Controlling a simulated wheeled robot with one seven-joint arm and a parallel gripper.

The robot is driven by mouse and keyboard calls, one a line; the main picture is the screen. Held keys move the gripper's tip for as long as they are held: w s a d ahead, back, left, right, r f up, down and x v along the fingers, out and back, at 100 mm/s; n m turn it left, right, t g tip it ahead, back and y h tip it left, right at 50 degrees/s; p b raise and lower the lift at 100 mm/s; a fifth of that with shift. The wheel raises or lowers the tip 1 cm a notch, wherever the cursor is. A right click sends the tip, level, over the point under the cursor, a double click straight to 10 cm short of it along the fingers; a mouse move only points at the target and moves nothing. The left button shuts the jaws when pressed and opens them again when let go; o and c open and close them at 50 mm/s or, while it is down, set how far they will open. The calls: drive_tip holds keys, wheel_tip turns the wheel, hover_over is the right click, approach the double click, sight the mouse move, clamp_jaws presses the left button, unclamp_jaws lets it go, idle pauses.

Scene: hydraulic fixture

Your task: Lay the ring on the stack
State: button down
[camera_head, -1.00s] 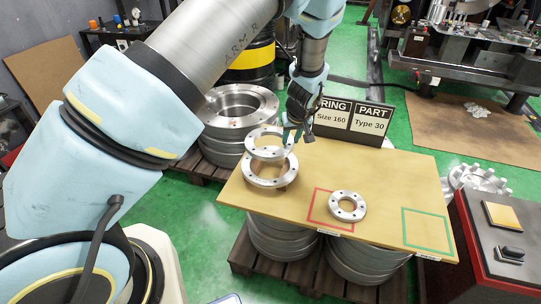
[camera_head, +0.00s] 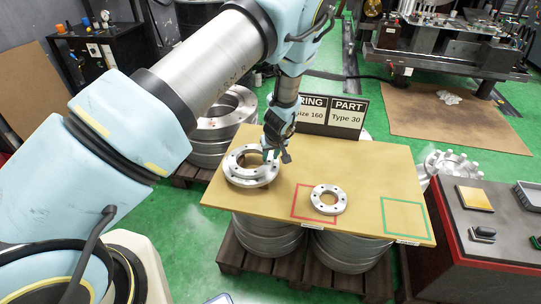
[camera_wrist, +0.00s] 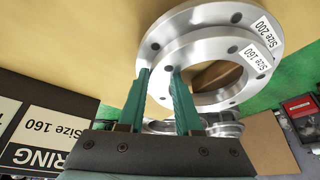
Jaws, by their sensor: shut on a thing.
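My gripper (camera_head: 273,156) is shut on the rim of the silver Size 160 ring (camera_head: 236,160), at the left of the board. In the wrist view my gripper's green fingers (camera_wrist: 160,82) pinch the edge of the Size 160 ring (camera_wrist: 200,48). The wider Size 200 ring (camera_head: 250,184) lies on the board directly below it, and it also shows in the wrist view (camera_wrist: 168,27). The held ring is roughly centred over the Size 200 ring and very close to it; I cannot tell whether they touch.
A smaller flange (camera_head: 317,201) lies on the board (camera_head: 365,165), overlapping the red square. The green square (camera_head: 405,233) is empty. A sign (camera_head: 330,112) reading Ring Size 160, Part Type 30 stands at the board's back edge. A red-sided console (camera_head: 462,240) is at right.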

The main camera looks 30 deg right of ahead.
drive_tip(key=shift+f, duration=0.2)
drive_tip(key=c, duration=0.6)
unclamp_jaws()
drive_tip(key=shift+r, duration=0.1)
drive_tip(key=shift+r, duration=0.25)
drive_tip(key=b+v, duration=0.2)
drive_tip(key=v, duration=0.9)
drive_tip(key=shift+s+r, duration=0.3)
drive_tip(key=shift+r, duration=0.05)
